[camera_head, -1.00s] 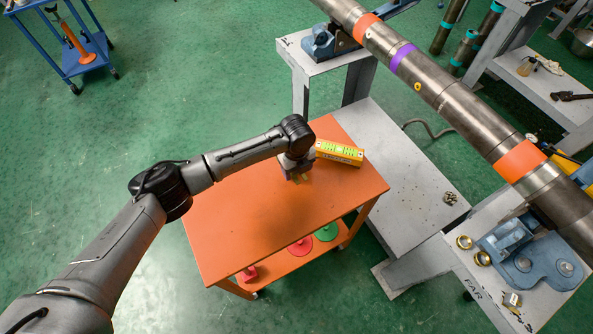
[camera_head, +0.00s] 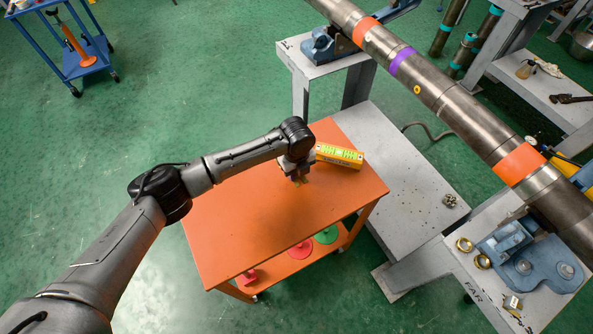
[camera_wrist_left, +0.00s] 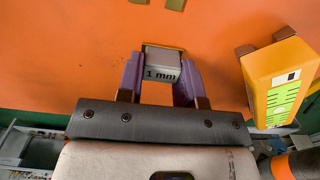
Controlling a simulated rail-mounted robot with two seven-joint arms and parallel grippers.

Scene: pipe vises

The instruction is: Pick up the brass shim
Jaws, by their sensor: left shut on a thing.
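My left gripper (camera_head: 299,180) is over the far part of the orange cart top (camera_head: 270,215). In the left wrist view its purple fingers (camera_wrist_left: 161,80) are shut on a small block marked "1 mm", the shim (camera_wrist_left: 162,68). The face turned to the wrist camera looks grey, and the fingers cover its sides. In the head view only a small brass-coloured bit shows at the fingertips. I cannot tell whether the shim is touching the cart or just above it. My right gripper is not in view.
A yellow spirit level (camera_head: 338,156) lies close to the right of the gripper; it also shows in the left wrist view (camera_wrist_left: 281,80). A grey bench (camera_head: 410,200) and a long steel pipe (camera_head: 445,100) stand to the right. The near cart top is clear.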

